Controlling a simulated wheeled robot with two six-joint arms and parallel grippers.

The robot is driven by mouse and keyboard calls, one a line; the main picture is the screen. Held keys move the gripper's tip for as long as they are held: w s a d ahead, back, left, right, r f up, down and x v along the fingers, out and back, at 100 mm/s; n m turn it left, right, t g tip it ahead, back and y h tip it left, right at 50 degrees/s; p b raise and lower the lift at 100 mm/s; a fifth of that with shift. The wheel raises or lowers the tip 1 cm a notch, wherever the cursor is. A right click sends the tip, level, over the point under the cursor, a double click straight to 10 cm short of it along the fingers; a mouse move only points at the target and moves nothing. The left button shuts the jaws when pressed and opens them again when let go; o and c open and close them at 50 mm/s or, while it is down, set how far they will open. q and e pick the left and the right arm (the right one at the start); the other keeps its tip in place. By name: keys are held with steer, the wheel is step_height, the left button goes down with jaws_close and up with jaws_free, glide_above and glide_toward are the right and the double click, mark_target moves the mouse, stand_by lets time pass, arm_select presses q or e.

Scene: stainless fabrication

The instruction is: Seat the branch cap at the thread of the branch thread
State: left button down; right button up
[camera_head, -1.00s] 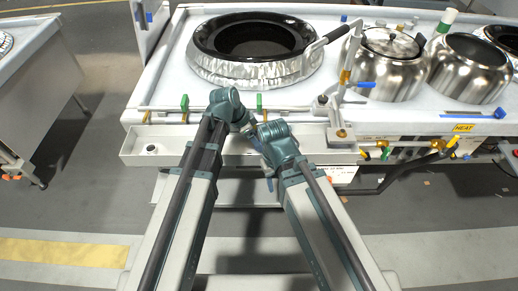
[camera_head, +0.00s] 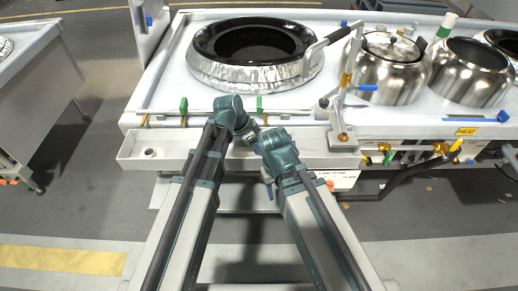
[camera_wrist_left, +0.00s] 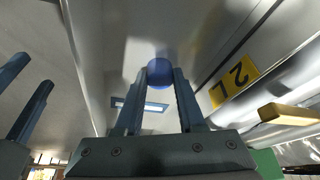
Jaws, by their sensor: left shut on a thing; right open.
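A blue round cap (camera_wrist_left: 160,72) sits between the fingertips of my left gripper (camera_wrist_left: 160,84) in the left wrist view. That gripper is shut on it, and the cap's round face shows above the tips. In the head view my left gripper (camera_head: 250,130) is small and mostly hidden by the wrist links, close to the counter's front tray; the cap cannot be made out there. My right gripper (camera_wrist_left: 23,88) shows at the left of the wrist view, its two fingers apart with nothing visible between them. I cannot identify the branch thread with certainty in either view.
A grey tray ledge (camera_head: 150,163) runs along the front of the stainless counter (camera_head: 160,90). A wok (camera_head: 255,72) and pots stand behind.

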arm_select(q)
steer(key=shift+r, duration=0.1)
step_height(320, 180, up, 10)
steer(key=p, duration=1)
